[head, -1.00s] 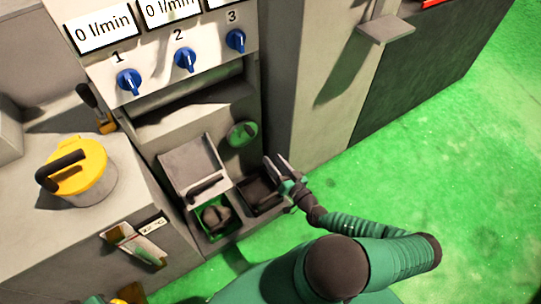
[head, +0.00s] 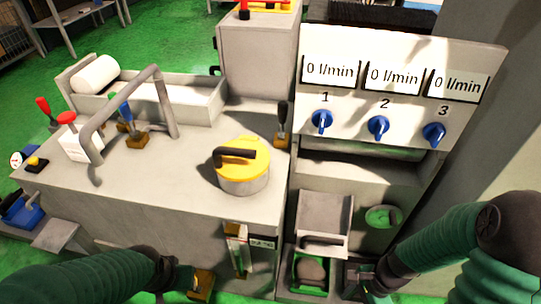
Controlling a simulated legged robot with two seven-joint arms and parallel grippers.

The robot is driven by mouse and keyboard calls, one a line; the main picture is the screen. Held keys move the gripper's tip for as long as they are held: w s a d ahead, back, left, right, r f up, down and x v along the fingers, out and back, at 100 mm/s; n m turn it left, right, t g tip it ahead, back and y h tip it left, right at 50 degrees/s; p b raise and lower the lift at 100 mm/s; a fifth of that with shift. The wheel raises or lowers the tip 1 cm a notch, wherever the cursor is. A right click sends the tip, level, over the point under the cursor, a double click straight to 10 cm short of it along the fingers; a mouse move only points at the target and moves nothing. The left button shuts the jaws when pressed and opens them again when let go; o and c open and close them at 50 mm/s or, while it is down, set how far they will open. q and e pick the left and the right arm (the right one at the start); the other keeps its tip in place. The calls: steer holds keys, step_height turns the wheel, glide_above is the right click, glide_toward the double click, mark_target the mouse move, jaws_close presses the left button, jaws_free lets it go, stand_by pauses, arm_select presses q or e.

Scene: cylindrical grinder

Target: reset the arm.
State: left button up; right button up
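My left arm comes in low at the left, and its dark wrist and gripper (head: 172,274) are at the bottom edge, in front of the grey machine cabinet. The fingers are too dark and cut off to tell open from shut. My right arm comes in from the right, bent, with its dark gripper (head: 366,280) low beside the small open bin with a grey lid (head: 323,222). Its fingers are partly hidden and cropped, so I cannot tell their state. I see nothing clearly held in either one.
A panel with three blue knobs (head: 378,127) stands above the bin. The cabinet top carries a pot with a yellow lid (head: 243,160), a grey tubular handle (head: 128,105), levers and a trough with a white roll (head: 96,75). Green floor shows at the back left.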

steer(key=w+a+r+n+t+h+p, duration=0.1)
steer(key=w+a+r+n+p, duration=0.1)
steer(key=r+n+p, duration=0.6)
steer(key=w+a+r+n+t+h+p, duration=0.1)
steer(key=r+n+p, duration=0.7)
steer(key=r+p, duration=0.8)
steer(key=shift+w+a+r+t+h+p, duration=0.45)
steer(key=shift+w+r+t, duration=0.35)
steer(key=shift+r, duration=4.75)
steer(key=shift+w, duration=0.1)
